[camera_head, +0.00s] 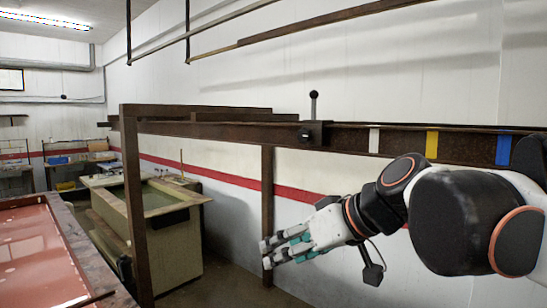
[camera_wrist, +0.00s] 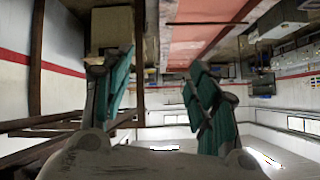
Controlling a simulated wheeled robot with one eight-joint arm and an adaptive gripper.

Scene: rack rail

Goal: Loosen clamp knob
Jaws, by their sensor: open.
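A dark carriage (camera_head: 317,132) sits on the brown rail (camera_head: 348,139). A small black knob (camera_head: 304,134) is on its front face, and I take this to be the clamp knob. A lever with a round dark top (camera_head: 313,104) stands upright from the carriage. My gripper (camera_head: 268,253) is below and left of the carriage, pointing left, well apart from the knob. Its teal-padded fingers are spread with nothing between them, as the wrist view also shows (camera_wrist: 162,72). The knob does not show clearly in the wrist view.
White, yellow (camera_head: 432,142) and blue bands mark the rail right of the carriage. A brown post (camera_head: 267,190) stands under the rail near my fingertips. A red-topped table (camera_head: 40,255) is at left, and a tank (camera_head: 150,225) stands behind. The white wall is close behind the rail.

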